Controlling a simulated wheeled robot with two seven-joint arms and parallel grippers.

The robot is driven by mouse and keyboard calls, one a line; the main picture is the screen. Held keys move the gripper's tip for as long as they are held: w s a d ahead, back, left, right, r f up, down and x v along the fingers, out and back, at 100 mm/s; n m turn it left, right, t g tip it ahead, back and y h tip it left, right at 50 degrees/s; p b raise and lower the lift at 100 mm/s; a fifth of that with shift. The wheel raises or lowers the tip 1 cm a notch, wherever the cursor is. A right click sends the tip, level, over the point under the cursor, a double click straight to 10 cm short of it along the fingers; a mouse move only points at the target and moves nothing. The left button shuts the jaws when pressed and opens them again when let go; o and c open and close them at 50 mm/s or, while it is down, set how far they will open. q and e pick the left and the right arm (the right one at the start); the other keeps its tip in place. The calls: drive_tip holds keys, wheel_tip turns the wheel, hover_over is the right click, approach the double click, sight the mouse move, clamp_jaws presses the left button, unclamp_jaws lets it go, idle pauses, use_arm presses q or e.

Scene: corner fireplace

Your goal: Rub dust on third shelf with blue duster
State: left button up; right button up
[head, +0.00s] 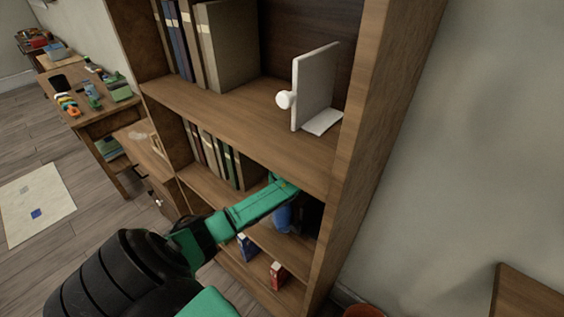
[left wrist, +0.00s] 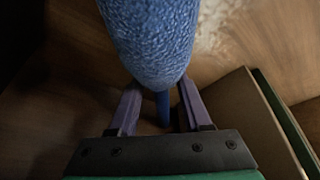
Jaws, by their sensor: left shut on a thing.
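The blue duster (left wrist: 150,40) fills the upper middle of the left wrist view, its thin handle between my purple fingers. My left gripper (left wrist: 161,100) is shut on that handle. In the head view my green left arm reaches into the shelf bay below the board with the white bookend. The duster (head: 283,217) shows there as a blue shape under the arm, and the fingers are hidden. A pale dust patch (left wrist: 212,28) lies on the wooden shelf board beside the duster head; I cannot tell whether they touch. My right gripper is not in view.
Books (head: 222,158) stand to the left of my arm in the same bay. A white bookend (head: 315,88) stands on the board above. The bookcase's right side panel (head: 375,110) is close. Small boxes (head: 277,274) stand on the lower shelf. A cluttered table (head: 95,110) is at left.

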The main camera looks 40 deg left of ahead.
use_arm(q)
drive_tip(key=shift+s+r, duration=0.1)
drive_tip(key=shift+r, duration=0.05)
drive_tip(key=shift+f+b, duration=0.4)
drive_tip(key=shift+f, duration=0.6)
idle(0.4)
